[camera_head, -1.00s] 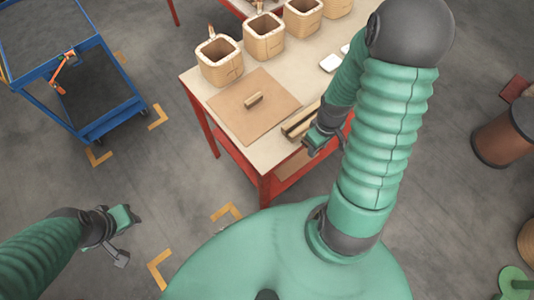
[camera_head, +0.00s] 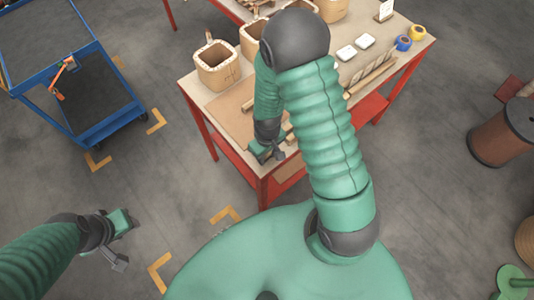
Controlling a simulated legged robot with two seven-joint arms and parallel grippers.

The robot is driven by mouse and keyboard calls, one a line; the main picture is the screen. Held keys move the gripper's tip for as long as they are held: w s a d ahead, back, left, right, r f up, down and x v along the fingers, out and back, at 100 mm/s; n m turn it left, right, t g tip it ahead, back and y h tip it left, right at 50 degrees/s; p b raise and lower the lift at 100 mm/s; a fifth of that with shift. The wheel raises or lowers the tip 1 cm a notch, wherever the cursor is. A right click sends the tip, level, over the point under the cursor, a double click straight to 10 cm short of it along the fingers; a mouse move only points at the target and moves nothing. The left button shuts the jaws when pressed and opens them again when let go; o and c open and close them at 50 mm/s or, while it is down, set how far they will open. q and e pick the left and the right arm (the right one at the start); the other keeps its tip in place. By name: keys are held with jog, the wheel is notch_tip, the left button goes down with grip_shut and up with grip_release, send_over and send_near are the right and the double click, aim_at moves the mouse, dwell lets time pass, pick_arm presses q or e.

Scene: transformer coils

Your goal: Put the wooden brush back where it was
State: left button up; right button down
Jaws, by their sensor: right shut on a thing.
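My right gripper (camera_head: 268,152) is over the front edge of the worktable (camera_head: 222,143), near the brown mat (camera_head: 230,108). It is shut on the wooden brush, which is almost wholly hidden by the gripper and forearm. The brush's shape and tilt cannot be made out. My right forearm covers much of the mat and the small wooden block on it. My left gripper (camera_head: 122,222) is over the floor at lower left, away from the table. Its jaw opening is too unclear to tell.
Several wooden box-like coil forms, such as this one (camera_head: 217,66), stand along the table's back. A slotted wooden rack (camera_head: 370,75), white dishes (camera_head: 346,53) and tape rolls (camera_head: 404,43) are at right. A blue cart (camera_head: 110,105) stands left, a brown spool (camera_head: 503,135) right.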

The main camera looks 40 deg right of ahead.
jog(key=shift+d, duration=0.15)
jog(key=c, duration=1.3)
grip_release()
jog(key=shift+f, duration=0.1)
jog(key=shift+c, duration=0.2)
jog(key=o, duration=0.4)
